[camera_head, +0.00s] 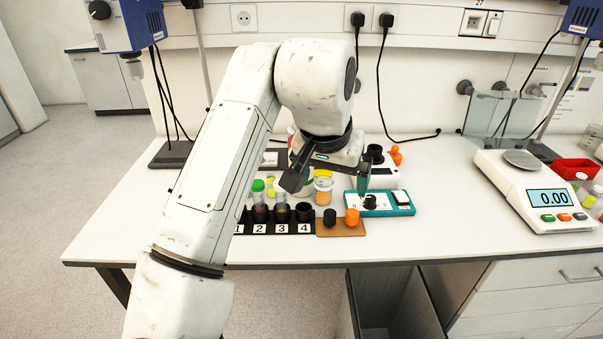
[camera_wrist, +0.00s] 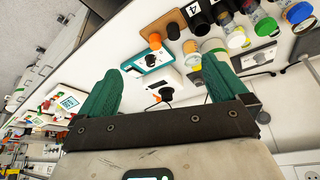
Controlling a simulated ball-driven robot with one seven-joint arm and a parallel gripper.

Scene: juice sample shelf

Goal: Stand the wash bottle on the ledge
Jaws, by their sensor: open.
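My gripper (camera_head: 328,182) is open and empty over the middle of the bench, and its green fingers stand wide apart in the wrist view (camera_wrist: 162,82). No wash bottle can be picked out for sure. A pale rounded container (camera_head: 306,186) is partly hidden behind my gripper in the head view. In the wrist view a whitish round shape (camera_wrist: 212,45) shows just beyond the right finger; I cannot tell if it is the bottle. The ledge is not clearly identifiable; a pale wall trunking (camera_head: 420,40) runs along the back wall.
A numbered black rack (camera_head: 282,229) with vials stands beside a brown board (camera_head: 342,229) with black and orange caps. A teal device (camera_head: 400,208), white device (camera_head: 388,176) and jar with yellow contents (camera_head: 323,189) are near my gripper. A scale (camera_head: 530,195) stands right; the bench front is clear.

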